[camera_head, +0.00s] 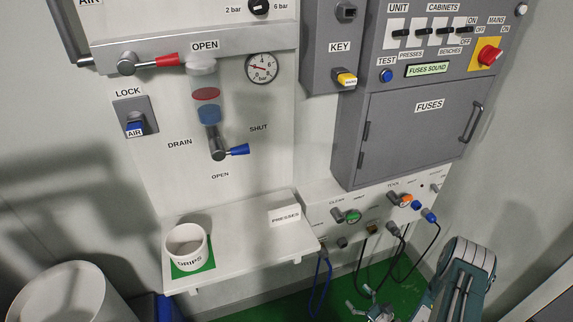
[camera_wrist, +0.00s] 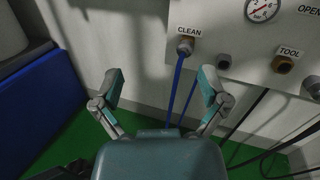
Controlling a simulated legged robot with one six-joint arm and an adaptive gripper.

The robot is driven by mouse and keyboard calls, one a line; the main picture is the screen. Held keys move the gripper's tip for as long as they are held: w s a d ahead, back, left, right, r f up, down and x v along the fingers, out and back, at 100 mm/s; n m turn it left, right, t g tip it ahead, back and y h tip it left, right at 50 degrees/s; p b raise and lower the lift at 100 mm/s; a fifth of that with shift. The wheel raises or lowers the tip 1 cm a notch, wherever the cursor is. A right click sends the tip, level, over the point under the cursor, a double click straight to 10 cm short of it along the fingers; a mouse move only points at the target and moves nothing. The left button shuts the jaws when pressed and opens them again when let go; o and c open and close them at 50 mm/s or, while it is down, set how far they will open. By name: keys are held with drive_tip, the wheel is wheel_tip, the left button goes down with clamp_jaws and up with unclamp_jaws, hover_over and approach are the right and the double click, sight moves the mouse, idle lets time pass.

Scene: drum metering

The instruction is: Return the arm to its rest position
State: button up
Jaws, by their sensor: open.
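My gripper (camera_wrist: 161,84) is open and empty in the wrist view, its two fingers spread wide. Beyond it are a wall panel and a hanging blue hose (camera_wrist: 177,88); no object lies between the fingers that I can see as held. In the head view my arm (camera_head: 465,270) shows at the lower right, folded low over the green floor, and part of my gripper (camera_head: 372,311) shows at the bottom edge. The rest of the arm is cut off by the frame.
A white shelf (camera_head: 240,235) holds a cup marked DRIPS (camera_head: 187,247). The connector panel (camera_head: 365,210) with hanging hoses is just beyond my arm. A grey fuse cabinet (camera_head: 415,120) is above it. A white drum (camera_head: 65,295) stands at lower left. Green floor is open below.

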drive_tip(key=a+r+n+g+y, duration=0.1)
drive_tip(key=a+r+n+g, duration=0.2)
drive_tip(key=r+n+g, duration=0.35)
drive_tip(key=s+a+r+n+g+y, duration=0.1)
drive_tip(key=a+r+n+g, duration=0.25)
drive_tip(key=r, duration=0.65)
drive_tip(key=a+r+n+g+y, duration=0.1)
drive_tip(key=a+r+n+g, duration=0.3)
drive_tip(key=r, duration=0.5)
drive_tip(key=s+d+r+n+t+h, duration=0.2)
drive_tip(key=s+r+n+h, duration=0.4)
drive_tip(key=r, duration=0.4)
drive_tip(key=s+d+r+n+t+h, duration=0.2)
drive_tip(key=s+r+n+t+h, duration=0.1)
drive_tip(key=s+r+n+h, duration=0.4)
drive_tip(key=s+r+h, duration=0.1)
drive_tip(key=s+r, duration=0.2)
drive_tip(key=shift+s+r, duration=0.25)
drive_tip(key=shift+s, duration=0.1)
